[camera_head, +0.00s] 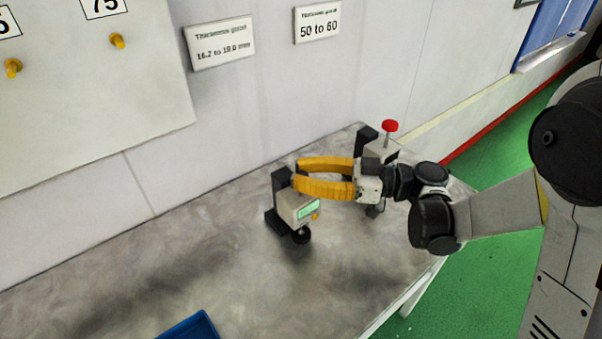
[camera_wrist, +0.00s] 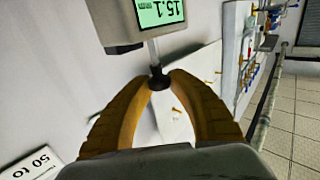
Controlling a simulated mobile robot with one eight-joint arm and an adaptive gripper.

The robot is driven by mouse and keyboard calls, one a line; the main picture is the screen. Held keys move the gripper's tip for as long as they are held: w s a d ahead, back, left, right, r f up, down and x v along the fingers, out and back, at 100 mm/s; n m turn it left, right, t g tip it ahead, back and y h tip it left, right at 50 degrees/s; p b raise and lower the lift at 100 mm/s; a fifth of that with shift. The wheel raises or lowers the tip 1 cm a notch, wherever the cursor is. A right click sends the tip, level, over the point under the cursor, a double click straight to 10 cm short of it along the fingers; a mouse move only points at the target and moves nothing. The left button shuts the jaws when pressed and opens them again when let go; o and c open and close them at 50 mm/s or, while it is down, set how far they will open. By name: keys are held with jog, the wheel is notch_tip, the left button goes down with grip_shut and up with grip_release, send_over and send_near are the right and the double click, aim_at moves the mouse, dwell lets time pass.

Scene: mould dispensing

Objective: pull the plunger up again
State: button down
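The thickness gauge (camera_head: 294,207) stands on the metal table, a light grey body with a green display and a yellow button. In the wrist view the gauge (camera_wrist: 112,22) fills the top, and its display reads 15.1. Its plunger (camera_wrist: 157,78) is a thin rod ending in a dark knob. My gripper (camera_wrist: 160,78) has its yellow fingertips closed in on both sides of this knob and appears to touch it. In the head view my gripper (camera_head: 297,174) reaches in from the right at the gauge's top; the knob is hidden there by the fingers.
A second device (camera_head: 378,152) with a red knob stands right behind my gripper, near the table's corner. A blue tray (camera_head: 192,328) lies at the front edge of the view. The table (camera_head: 150,270) left of the gauge is clear. The wall with signs (camera_head: 219,43) is behind.

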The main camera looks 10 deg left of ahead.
jog(key=shift+r+p, duration=0.6)
jog(key=shift+r, duration=0.4)
jog(key=shift+f, duration=0.1)
jog(key=c, duration=1.2)
grip_release()
jog(key=d, duration=0.8)
jog(key=w+d, duration=0.1)
jog(key=d, duration=0.3)
